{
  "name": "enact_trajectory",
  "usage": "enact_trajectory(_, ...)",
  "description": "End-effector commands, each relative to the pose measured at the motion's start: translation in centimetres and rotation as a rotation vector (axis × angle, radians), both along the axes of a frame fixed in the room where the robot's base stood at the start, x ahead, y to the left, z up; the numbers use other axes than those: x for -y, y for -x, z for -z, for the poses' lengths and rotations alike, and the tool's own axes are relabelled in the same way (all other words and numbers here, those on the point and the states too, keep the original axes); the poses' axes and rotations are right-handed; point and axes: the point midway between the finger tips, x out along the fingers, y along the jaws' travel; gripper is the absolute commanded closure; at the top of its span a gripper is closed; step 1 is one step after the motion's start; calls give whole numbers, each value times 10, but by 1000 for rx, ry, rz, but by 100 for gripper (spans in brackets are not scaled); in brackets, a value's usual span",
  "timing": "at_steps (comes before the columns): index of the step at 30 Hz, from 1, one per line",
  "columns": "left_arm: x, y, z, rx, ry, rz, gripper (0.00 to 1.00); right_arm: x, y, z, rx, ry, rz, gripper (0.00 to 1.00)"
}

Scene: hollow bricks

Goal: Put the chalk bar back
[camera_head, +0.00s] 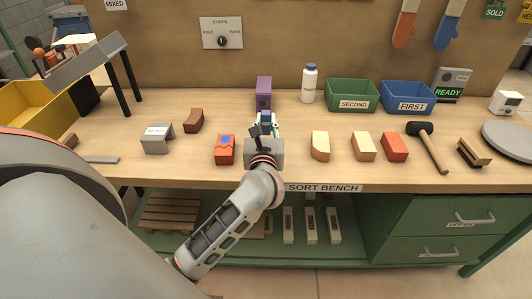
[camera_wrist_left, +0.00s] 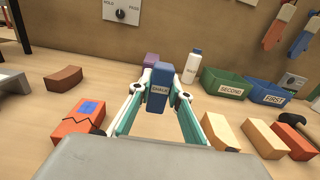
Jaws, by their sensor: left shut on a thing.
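In the head view my left gripper (camera_head: 266,122) is over the middle of the bench, in front of a purple block (camera_head: 263,92), and mostly hides the bar. I cannot tell whether the bar's foot touches the bench. My right gripper is not in view.
Left of the gripper lie an orange-red brick with a blue patch (camera_head: 225,149), a brown curved brick (camera_head: 194,121) and a grey piece (camera_head: 157,138). Right are cream and red bricks (camera_head: 394,147) and a mallet (camera_head: 428,147). A white bottle (camera_head: 309,84), green bin (camera_head: 352,95) and blue bin (camera_head: 407,97) stand behind.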

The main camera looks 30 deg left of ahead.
Motion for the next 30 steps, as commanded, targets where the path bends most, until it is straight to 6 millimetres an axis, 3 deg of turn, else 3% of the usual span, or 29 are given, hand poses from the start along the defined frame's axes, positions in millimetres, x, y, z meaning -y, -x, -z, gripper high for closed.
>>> enact_trajectory(3,0,0,32,-5,-3,1,100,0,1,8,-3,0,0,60)
enact_trajectory(7,0,0,54,-4,-2,1,100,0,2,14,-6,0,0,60)
enact_trajectory(14,0,0,71,-1,-2,0,100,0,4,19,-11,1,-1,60)
enact_trajectory(21,0,0,105,-1,-2,1,100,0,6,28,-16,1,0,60)
enact_trajectory(30,0,0,108,2,-1,1,100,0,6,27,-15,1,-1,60)
